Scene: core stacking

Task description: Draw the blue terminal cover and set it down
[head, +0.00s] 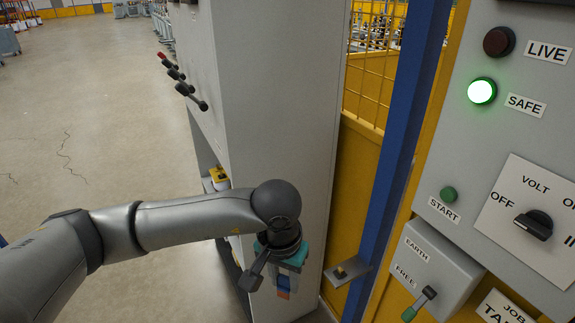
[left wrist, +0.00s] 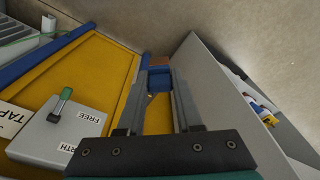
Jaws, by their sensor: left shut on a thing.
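My left gripper (head: 282,277) hangs low in the head view, beside the grey cabinet's front corner. It is shut on a small blue block, which looks like the blue terminal cover (head: 284,282). An orange-brown part shows at the block's lower end. In the left wrist view the blue cover (left wrist: 160,78) sits between the tips of my left gripper (left wrist: 157,85), with the brownish part beyond it. The cover is clear of the floor, and the fingers hide part of it. My right gripper is in neither view.
The grey cabinet (head: 275,90) has several side levers (head: 182,84) and an opening with yellow-and-white items (head: 217,178). To the right are a yellow mesh fence, a blue post (head: 400,140), a small ledge (head: 347,271) and a control panel (head: 450,150) with its SAFE lamp lit. Open floor lies left.

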